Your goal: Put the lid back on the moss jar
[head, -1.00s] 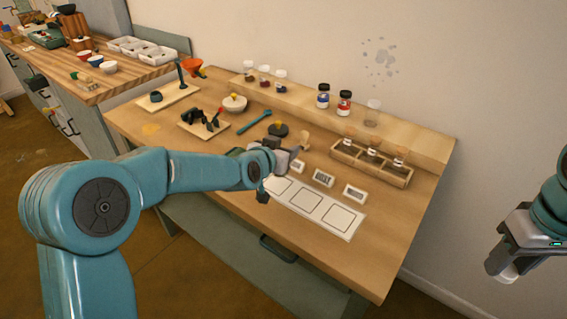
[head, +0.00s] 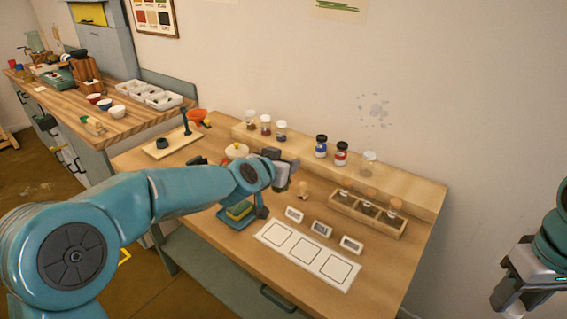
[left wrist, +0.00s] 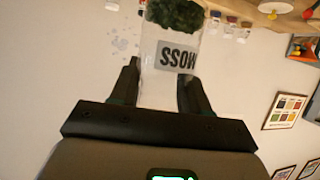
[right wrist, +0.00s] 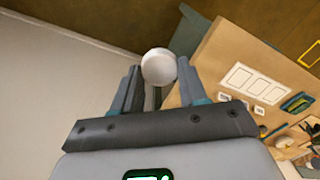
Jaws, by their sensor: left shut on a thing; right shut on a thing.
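The moss jar (left wrist: 160,80), clear with a MOSS label and dark green moss, is between the fingers of my left gripper (left wrist: 158,90), shut on it. The label shows upside down there, with the moss end toward the table. In the head view I cannot make out the jar at my left gripper, above the middle of the table. My right gripper (head: 511,288) is shut on a round whitish lid (right wrist: 158,67) beyond the table's right side. The lid also shows at its tip in the head view (head: 500,302). Lid and jar are apart.
A rack of small vials (head: 366,213) stands at the table's right. Several jars, including a blue one (head: 320,147), stand on the back ledge. A white sheet with squares (head: 306,256) lies in front of small labels. A sponge on a teal tray (head: 222,216) is below my left gripper.

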